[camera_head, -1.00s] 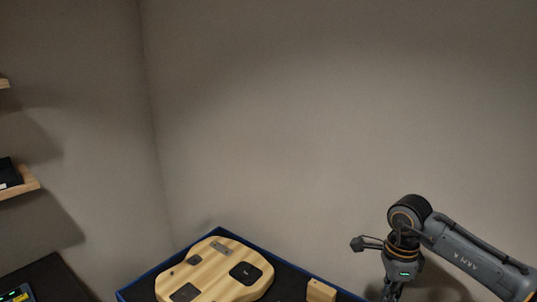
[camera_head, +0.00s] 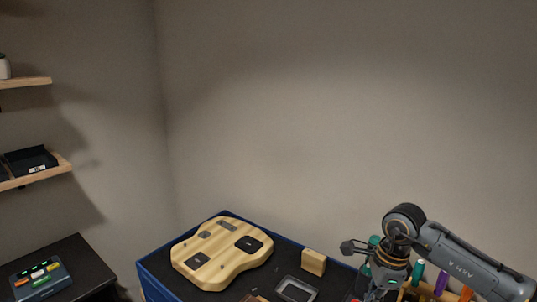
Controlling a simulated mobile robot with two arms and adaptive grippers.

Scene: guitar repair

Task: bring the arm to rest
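My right arm comes in from the right edge, with its wrist and the top of the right gripper at the lower right. The fingertips are hidden or cut off at the bottom, so I cannot tell whether the gripper is open. My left arm and gripper are not in view. Below and left of the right arm, a pale striped wooden guitar body (camera_head: 221,253) with dark cut-outs lies flat on a dark, blue-edged workbench (camera_head: 158,290).
A small wooden block (camera_head: 313,262) and a grey-rimmed frame (camera_head: 296,289) lie on the bench. Coloured-handled tools (camera_head: 441,282) stand near my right wrist. At left are a dark table with a device (camera_head: 40,281) and wall shelves (camera_head: 45,174). The back wall is bare.

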